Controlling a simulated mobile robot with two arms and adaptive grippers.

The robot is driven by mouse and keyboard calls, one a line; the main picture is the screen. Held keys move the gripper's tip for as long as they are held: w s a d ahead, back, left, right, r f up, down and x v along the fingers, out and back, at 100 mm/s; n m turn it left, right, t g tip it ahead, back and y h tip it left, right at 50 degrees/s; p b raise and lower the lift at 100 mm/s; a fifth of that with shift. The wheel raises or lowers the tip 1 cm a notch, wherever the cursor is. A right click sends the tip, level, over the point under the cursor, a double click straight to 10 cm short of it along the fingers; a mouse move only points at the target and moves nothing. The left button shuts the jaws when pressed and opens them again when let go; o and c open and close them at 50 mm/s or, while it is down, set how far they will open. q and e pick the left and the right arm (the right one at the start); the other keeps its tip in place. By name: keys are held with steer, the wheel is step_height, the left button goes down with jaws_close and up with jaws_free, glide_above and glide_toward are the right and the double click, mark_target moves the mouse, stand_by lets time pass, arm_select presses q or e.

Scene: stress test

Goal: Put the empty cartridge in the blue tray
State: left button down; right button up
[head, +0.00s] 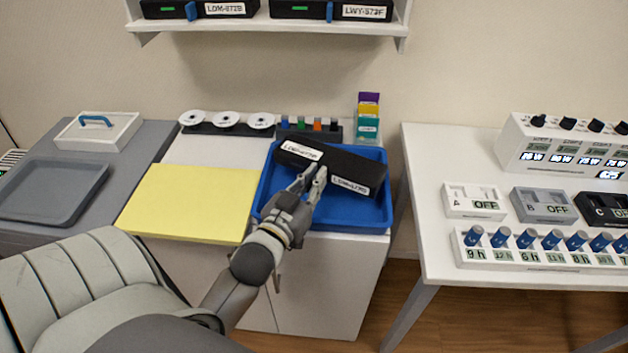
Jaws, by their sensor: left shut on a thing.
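A long black cartridge (350,168) with white labels lies slanted over the blue tray (374,217), its right end lower in the picture than its left. My left gripper (311,178) is shut on the cartridge at its near side, around the middle. The cartridge is over or inside the tray; I cannot tell whether it touches the tray's floor. The fingers hide a small part of the cartridge. My right gripper does not show in the head view.
A yellow pad (190,202) lies left of the tray. A rack of discs (226,121), small coloured bottles (310,127) and a colour-card holder (368,120) stand behind. A grey tray (52,191) is far left. A white table (440,170) with switch boxes stands right, across a gap.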

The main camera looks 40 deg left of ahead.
arm_select(q)
steer(key=shift+r, duration=0.1)
steer(key=shift+f, duration=0.4)
steer(key=c, duration=1.6)
jaws_free()
steer(key=shift+f, duration=0.1)
steer(key=shift+o, duration=0.2)
steer(key=shift+r, duration=0.2)
steer(key=s+d+p, duration=0.1)
steer(key=s+d, duration=0.1)
steer(key=s, duration=1)
steer(key=shift+r, duration=0.25)
